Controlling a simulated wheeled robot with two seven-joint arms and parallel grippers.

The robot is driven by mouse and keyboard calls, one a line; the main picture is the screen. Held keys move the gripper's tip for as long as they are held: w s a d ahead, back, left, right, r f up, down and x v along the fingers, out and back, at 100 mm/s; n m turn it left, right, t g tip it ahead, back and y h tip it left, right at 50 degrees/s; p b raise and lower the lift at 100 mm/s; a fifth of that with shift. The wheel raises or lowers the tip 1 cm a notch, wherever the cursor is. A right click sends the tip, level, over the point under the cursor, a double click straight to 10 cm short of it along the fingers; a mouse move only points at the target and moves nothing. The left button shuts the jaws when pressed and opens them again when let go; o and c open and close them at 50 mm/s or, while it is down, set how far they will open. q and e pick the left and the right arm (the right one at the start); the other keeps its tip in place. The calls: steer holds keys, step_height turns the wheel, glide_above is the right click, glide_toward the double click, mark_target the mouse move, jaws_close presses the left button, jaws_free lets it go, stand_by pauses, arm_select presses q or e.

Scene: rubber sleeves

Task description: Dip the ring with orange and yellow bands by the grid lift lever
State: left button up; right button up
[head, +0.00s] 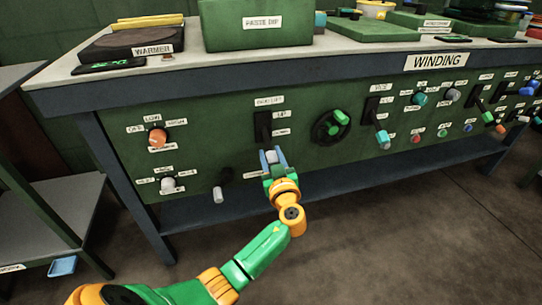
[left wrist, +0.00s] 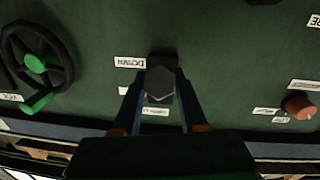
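The grid lift lever's dark slot (head: 263,127) is on the green front panel, with UP and lower labels beside it. Its grey knob (head: 271,157) stands out low in front of the slot. In the left wrist view the hexagonal knob (left wrist: 160,83) sits between the two fingertips. My left gripper (head: 272,160) has one blue finger on each side of the knob; whether they press on it I cannot tell. The PASTE DIP box (head: 258,25) stands on the bench above. I cannot make out a ring with orange and yellow bands. My right gripper is not in view.
An orange knob (head: 157,137) and a grey knob (head: 167,184) are left of the lever. A black handwheel with a green handle (head: 332,127) is close to its right. The WARMER block (head: 130,42) is on the bench (head: 190,63). Floor in front is clear.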

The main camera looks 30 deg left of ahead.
arm_select(q)
jaws_close()
steer(key=shift+f, duration=0.15)
stand_by(0.9)
